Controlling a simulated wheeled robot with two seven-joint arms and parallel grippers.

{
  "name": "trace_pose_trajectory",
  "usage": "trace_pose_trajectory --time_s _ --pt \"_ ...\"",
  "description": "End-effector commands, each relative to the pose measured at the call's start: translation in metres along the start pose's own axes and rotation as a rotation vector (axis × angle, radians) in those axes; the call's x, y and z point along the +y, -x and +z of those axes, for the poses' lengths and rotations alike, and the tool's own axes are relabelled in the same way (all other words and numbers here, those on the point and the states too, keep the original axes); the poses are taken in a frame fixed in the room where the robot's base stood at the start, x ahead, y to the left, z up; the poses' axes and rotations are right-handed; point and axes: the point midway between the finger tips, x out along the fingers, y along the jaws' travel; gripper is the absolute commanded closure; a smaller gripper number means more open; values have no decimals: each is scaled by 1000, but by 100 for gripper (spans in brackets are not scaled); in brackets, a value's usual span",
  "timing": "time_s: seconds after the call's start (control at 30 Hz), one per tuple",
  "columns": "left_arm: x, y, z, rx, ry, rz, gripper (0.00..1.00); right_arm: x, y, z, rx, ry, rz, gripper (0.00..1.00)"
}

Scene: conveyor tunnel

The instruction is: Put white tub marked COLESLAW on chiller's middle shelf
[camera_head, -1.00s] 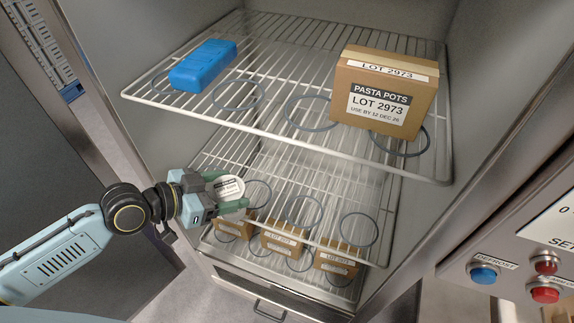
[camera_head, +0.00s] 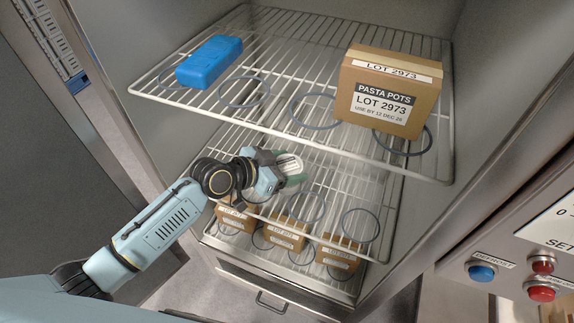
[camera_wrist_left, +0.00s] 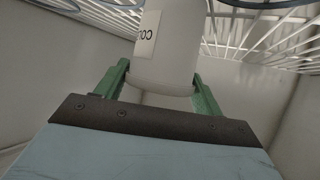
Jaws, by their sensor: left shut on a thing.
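The white tub (camera_head: 289,162) is between the fingers of my left gripper (camera_head: 290,178) in the head view. My left gripper is shut on it, inside the chiller, below the top wire shelf and over the middle wire shelf (camera_head: 330,186). In the left wrist view the tub (camera_wrist_left: 168,60) stands upright between the green fingers, with part of its label, "CO", showing. I cannot tell whether the tub touches the shelf. My right gripper is not in view.
The top shelf (camera_head: 270,110) holds a blue block (camera_head: 209,62) and a large PASTA POTS carton (camera_head: 388,92). Small cartons (camera_head: 286,232) sit on the bottom shelf. Dark rings mark the shelves. A button panel (camera_head: 510,272) is at the right.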

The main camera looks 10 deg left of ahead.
Motion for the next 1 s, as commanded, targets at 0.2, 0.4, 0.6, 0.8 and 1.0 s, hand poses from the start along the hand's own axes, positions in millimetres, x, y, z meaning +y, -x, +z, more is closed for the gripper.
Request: trace_pose_trajectory --time_s 0.2,0.4,0.6,0.8,1.0 --pt "0 0 0 4 -1 -1 73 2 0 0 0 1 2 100" --pt "0 -2 4 1 -1 -1 30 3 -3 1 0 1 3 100" --pt "0 -1 4 1 -1 -1 10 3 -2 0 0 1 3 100" --pt "0 -1 3 1 0 -1 10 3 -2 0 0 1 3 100" --pt "-1 11 2 -1 -2 -3 10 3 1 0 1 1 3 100"
